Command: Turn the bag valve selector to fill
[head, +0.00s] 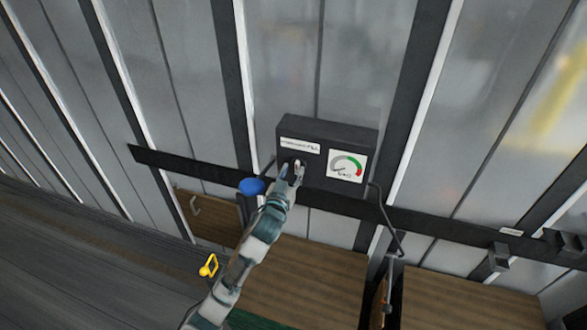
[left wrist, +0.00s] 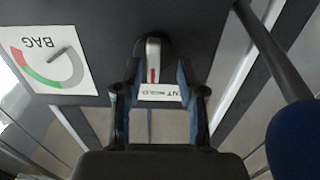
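A dark valve box (head: 357,131) is mounted on a black rail on the wall. Its face carries a white label strip (head: 300,145), a round dial gauge (head: 346,166) marked BAG in the left wrist view (left wrist: 48,58), and a selector knob. The knob (left wrist: 153,58) has a pale lever with a red mark. My left gripper (head: 293,172) is at the box's face, in front of the knob. In the left wrist view its fingers (left wrist: 157,76) stand apart, one on each side of the lever, with gaps visible. The label is partly hidden there. My right gripper is out of view.
A blue round thing (head: 251,187) is left of the gripper, close by. A dark hose (head: 388,222) hangs from the box's right side. A yellow item (head: 208,266) and brown wooden panels (head: 310,285) are below. Black brackets (head: 498,257) sit at right.

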